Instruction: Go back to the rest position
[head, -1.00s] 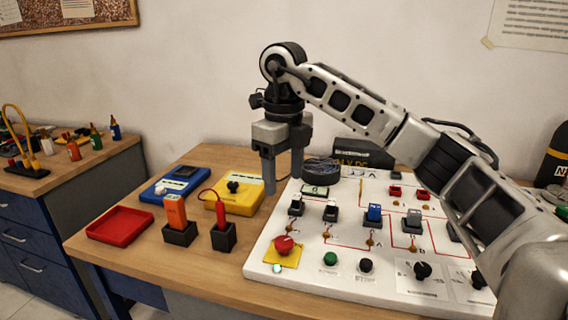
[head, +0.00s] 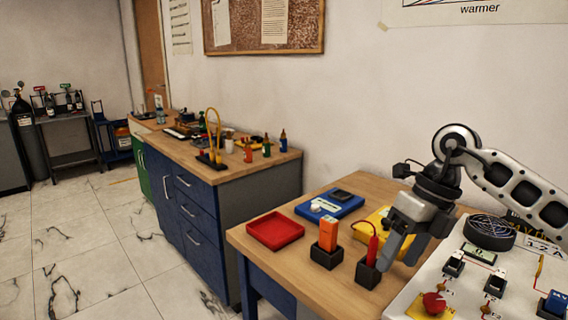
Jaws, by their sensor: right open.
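My right gripper (head: 402,250) is open and empty, pointing down above the wooden table at the right of the head view. It hangs in front of the yellow meter and beside the red probe (head: 373,244) in its black holder (head: 368,273); I cannot tell whether it touches either. The white panel (head: 418,285) with switches and a red knob (head: 434,303) lies just right of it, cut off by the picture's edge. My left gripper is not in view.
A blue cabinet bench (head: 205,215) stands left. The tiled floor (head: 90,245) is clear.

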